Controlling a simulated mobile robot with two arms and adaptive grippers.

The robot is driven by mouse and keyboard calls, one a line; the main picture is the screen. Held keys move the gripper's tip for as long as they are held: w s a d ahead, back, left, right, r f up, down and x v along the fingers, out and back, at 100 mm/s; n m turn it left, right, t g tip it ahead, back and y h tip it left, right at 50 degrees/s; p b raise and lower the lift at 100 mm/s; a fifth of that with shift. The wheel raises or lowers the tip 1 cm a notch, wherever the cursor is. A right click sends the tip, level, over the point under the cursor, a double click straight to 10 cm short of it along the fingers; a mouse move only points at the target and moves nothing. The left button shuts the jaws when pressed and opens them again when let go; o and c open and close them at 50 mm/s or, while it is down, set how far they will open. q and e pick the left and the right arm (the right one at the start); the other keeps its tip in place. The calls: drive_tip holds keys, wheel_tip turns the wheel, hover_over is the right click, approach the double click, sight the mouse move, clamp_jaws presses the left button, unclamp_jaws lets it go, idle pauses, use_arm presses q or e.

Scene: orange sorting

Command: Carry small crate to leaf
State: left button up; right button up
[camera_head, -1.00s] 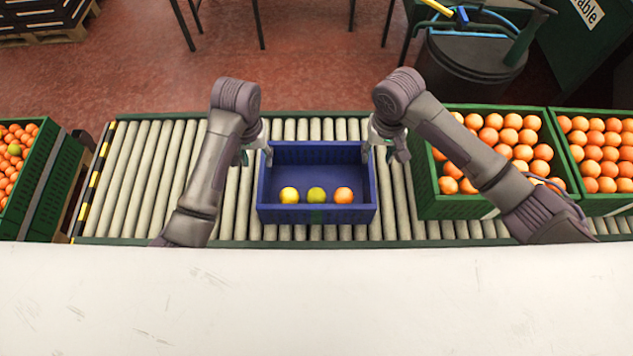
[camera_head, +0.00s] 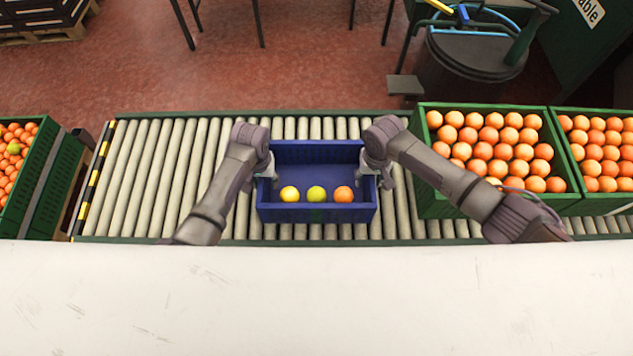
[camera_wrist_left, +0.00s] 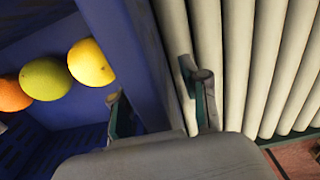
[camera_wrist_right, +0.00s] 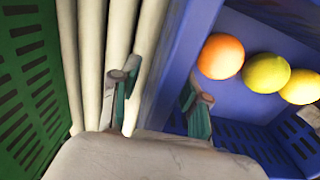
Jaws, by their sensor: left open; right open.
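The small crate (camera_head: 316,213) is blue and stands upright on the roller conveyor, with a yellow, a yellow-green and an orange fruit in a row inside. My left gripper (camera_head: 268,176) is at its left wall. In the left wrist view its open fingers (camera_wrist_left: 160,100) stand on either side of that wall (camera_wrist_left: 148,70). My right gripper (camera_head: 377,176) is at the right wall. In the right wrist view its open fingers (camera_wrist_right: 160,98) stand on either side of that wall (camera_wrist_right: 168,75). I cannot make out a leaf.
Green crates of oranges stand at the right (camera_head: 495,205) and far right (camera_head: 600,203), and another at the far left (camera_head: 30,180). Bare rollers (camera_head: 150,180) lie left of the blue crate. A white surface (camera_head: 316,300) fills the front.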

use_arm(q)
clamp_jaws()
use_arm(e)
clamp_jaws()
use_arm(q)
drive_tip(key=shift+w+r, duration=0.1)
use_arm(e)
drive_tip(key=shift+r, duration=0.15)
